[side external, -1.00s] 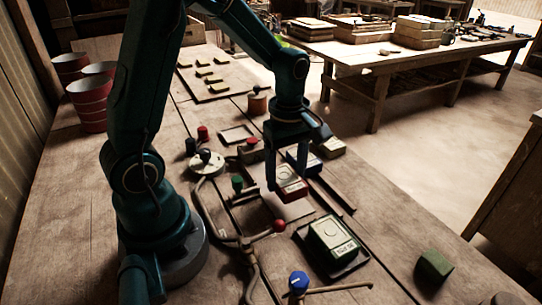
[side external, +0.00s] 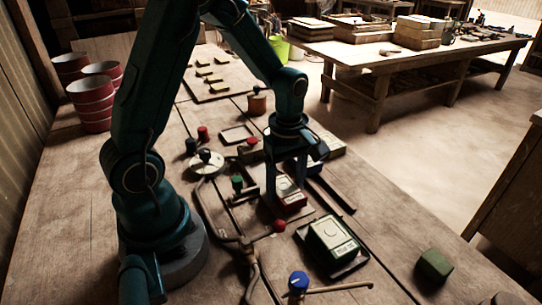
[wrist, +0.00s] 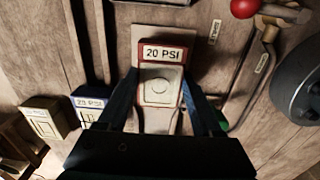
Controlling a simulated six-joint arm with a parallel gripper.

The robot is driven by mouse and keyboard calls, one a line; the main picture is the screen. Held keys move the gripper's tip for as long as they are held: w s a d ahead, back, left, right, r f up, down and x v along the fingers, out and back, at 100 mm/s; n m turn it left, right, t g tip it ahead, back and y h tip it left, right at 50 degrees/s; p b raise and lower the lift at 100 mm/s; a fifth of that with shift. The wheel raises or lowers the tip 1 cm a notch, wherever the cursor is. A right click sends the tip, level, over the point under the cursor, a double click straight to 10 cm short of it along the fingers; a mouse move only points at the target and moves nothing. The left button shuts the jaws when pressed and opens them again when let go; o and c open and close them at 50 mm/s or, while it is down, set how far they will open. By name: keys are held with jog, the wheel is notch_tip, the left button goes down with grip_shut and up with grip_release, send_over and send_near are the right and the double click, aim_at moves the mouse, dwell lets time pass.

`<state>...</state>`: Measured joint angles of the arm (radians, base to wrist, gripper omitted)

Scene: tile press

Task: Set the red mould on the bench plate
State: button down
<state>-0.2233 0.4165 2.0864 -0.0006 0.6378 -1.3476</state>
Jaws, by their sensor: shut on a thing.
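My gripper (side external: 287,190) points down with its two fingers on either side of the red mould (side external: 293,202), shut on it. In the wrist view the red mould (wrist: 161,82) sits between the fingertips, with a red-edged "20 PSI" label and a pale top with a round mark. The pale bench plate (wrist: 205,42) lies beneath the mould and shows around its far end and sides. The mould looks level and low over the plate. I cannot tell whether it touches. The fingers and mould hide part of the plate.
A blue-labelled mould (wrist: 88,104) and a yellowish one (wrist: 42,120) stand to one side. A green-edged mould (side external: 332,235) sits in a dark tray. A red ball knob (side external: 279,225) on a pipe lies close to the plate. Dark rails (side external: 336,193) run alongside.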

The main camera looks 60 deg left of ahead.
jog(key=shift+f, duration=0.3)
grip_release()
jog(key=shift+t, duration=0.3)
jog(key=r, duration=0.6)
jog(key=shift+w+d+r, duration=0.2)
jog(key=shift+w+r, duration=0.1)
jog(key=s+d+r+m+t, duration=0.5)
jog(key=s+r+m, duration=0.3)
jog(key=m, duration=1)
jog(key=shift+s, duration=0.9)
